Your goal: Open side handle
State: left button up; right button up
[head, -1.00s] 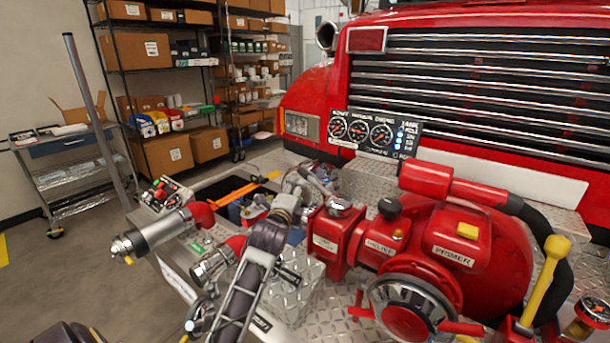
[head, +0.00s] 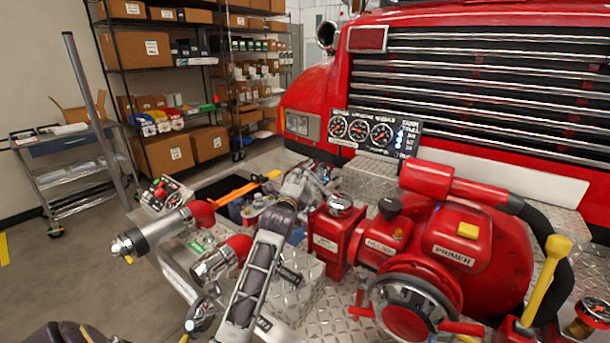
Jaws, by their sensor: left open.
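The red pump (head: 480,250) stands on the diamond-plate bumper, with a yellow-topped lever (head: 545,282) upright at its right side. An orange bar or strap (head: 235,191) lies across the dark opening left of the pump. I cannot tell for sure which part is the side handle. My left gripper (head: 312,182) is over the bumper, left of the gauge panel and just behind the small red box of the pump. It is open; its fingers are small and partly hidden by my wrist, so contact cannot be told. My right gripper is not in view.
Two chrome and red pipe outlets (head: 160,232) stick out on the left of the bumper. A gauge panel (head: 375,132) stands before the truck's grille. A steel cart (head: 75,165) and shelves of boxes are farther back. The floor at left is clear.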

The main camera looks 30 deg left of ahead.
pick_arm(q)
jog(key=shift+x, duration=3.9)
grip_shut()
